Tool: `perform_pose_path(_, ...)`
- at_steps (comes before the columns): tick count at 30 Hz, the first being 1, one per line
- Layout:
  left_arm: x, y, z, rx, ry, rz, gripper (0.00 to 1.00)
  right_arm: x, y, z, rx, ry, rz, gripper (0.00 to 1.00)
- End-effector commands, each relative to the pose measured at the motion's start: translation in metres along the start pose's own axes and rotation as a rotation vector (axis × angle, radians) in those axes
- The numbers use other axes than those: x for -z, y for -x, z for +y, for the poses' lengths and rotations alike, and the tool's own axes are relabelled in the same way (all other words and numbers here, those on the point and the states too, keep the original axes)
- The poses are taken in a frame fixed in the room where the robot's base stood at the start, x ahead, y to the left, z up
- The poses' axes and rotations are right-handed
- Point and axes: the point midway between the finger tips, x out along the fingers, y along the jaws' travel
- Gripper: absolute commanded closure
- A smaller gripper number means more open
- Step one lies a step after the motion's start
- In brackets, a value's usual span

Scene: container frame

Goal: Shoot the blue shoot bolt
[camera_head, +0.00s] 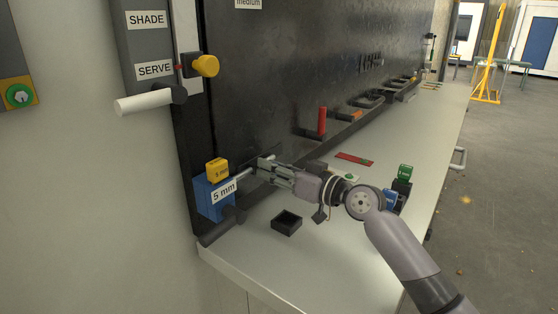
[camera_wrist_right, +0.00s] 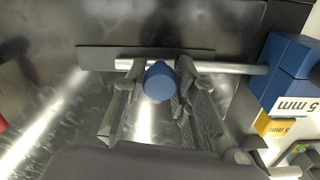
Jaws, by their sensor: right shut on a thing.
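The blue shoot bolt has a blue housing (camera_head: 206,203) labelled "5 mm" on the panel's near end, left in the head view. In the right wrist view the housing (camera_wrist_right: 285,68) is at the right edge. A bare metal rod (camera_wrist_right: 235,69) runs from it to a blue round knob (camera_wrist_right: 159,81). My right gripper (camera_head: 264,167) reaches the rod from the right. In the wrist view its fingers (camera_wrist_right: 159,92) stand on both sides of the knob, shut on it. My left gripper is out of view.
A small black tray (camera_head: 286,223) lies on the bench (camera_head: 290,265) below my wrist. The dark panel (camera_head: 290,60) rises behind.

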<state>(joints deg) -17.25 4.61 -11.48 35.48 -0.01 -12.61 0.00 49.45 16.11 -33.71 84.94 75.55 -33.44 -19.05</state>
Motion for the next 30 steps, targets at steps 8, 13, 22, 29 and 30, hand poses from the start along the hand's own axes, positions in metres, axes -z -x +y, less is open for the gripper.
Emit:
perform_pose_path(8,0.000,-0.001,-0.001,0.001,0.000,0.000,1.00,-0.003,-0.002,-0.005,0.011,-0.001,-0.005,0.72)
perform_pose_path(13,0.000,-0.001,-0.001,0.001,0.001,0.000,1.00,-0.002,-0.002,-0.005,0.010,-0.001,-0.003,0.60)
perform_pose_path(22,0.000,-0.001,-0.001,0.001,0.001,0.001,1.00,-0.001,-0.001,-0.004,0.008,0.000,-0.001,0.53)
perform_pose_path(29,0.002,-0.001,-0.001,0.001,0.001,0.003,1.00,-0.001,0.009,-0.002,0.006,0.001,0.000,0.53)
perform_pose_path(30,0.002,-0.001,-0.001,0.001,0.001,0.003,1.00,-0.001,0.015,-0.002,0.006,0.001,-0.001,0.53)
